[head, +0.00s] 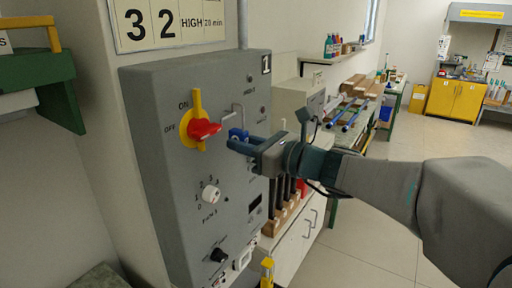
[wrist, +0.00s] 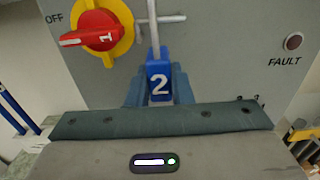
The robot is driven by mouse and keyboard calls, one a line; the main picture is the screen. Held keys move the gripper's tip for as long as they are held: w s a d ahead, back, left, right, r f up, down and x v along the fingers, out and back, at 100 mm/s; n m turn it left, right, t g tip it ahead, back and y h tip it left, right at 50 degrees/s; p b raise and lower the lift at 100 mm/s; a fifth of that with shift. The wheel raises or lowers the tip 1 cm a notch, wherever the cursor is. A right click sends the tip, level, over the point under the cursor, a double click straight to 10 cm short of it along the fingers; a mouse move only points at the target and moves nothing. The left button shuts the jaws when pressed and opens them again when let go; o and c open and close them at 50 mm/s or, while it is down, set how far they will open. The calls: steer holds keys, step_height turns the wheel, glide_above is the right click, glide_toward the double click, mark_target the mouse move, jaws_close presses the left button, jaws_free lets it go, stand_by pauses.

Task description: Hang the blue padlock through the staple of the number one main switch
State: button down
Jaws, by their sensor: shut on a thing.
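My gripper (head: 242,142) is shut on the blue padlock (head: 236,133) in front of the grey switch box. A thin grey bar, seemingly the staple (wrist: 172,18), lies crosswise at the shackle. I cannot tell whether the shackle is through it. The main switch's red handle (head: 204,129), on a yellow plate (head: 198,103), is left of the padlock; in the wrist view the handle (wrist: 90,38) bears a 1.
The grey box (head: 160,85) carries a 1 label (head: 266,64), a white knob (head: 211,193) and a black knob (head: 218,255). A white cabinet (head: 297,240) with a rack on top stands close beyond it. Open floor (head: 372,240) lies to the right.

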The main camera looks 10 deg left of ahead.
steer(key=shift+x, duration=1.4)
steer(key=shift+f+b, duration=1)
steer(key=shift+b, duration=0.15)
steer(key=c, duration=1.2)
jaws_free()
steer(key=shift+d, duration=0.1)
